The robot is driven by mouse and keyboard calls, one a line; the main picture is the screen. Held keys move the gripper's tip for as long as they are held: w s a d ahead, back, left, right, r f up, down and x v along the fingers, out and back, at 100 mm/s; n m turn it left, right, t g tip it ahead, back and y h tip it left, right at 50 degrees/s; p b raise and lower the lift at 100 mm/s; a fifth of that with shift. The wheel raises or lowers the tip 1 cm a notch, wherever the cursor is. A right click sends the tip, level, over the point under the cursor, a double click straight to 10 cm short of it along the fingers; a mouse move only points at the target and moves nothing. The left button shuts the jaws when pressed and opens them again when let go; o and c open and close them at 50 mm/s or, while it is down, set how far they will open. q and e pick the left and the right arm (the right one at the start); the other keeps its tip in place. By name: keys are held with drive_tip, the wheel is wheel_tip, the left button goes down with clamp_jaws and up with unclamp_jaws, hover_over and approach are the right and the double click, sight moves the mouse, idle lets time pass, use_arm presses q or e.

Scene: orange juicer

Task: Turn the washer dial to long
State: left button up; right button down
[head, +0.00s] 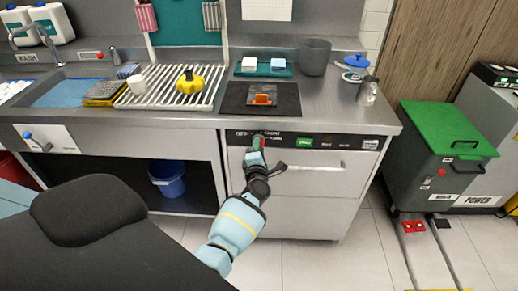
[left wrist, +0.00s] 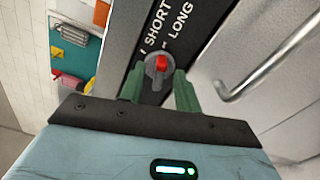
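The washer (head: 310,183) stands under the steel counter, with a black control strip along its top front. The dial (left wrist: 157,72) is a grey knob with a red part, close below the white SHORT (left wrist: 156,28) and LONG (left wrist: 180,28) labels in the left wrist view. My left gripper (left wrist: 159,80) has its green fingers spread, one on each side of the dial. Whether they touch it I cannot tell. In the head view the left gripper (head: 257,146) reaches the strip's left part and mostly hides the dial. My right gripper is not in view.
A washer handle (head: 315,167) sticks out just right of my left gripper. A green button (head: 305,142) is farther along the strip. A green-lidded box (head: 445,130) stands right.

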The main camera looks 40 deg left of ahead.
use_arm(q)
drive_tip(key=p+v, duration=0.1)
drive_tip(key=v, duration=0.7)
drive_tip(key=shift+w, duration=0.15)
idle(0.3)
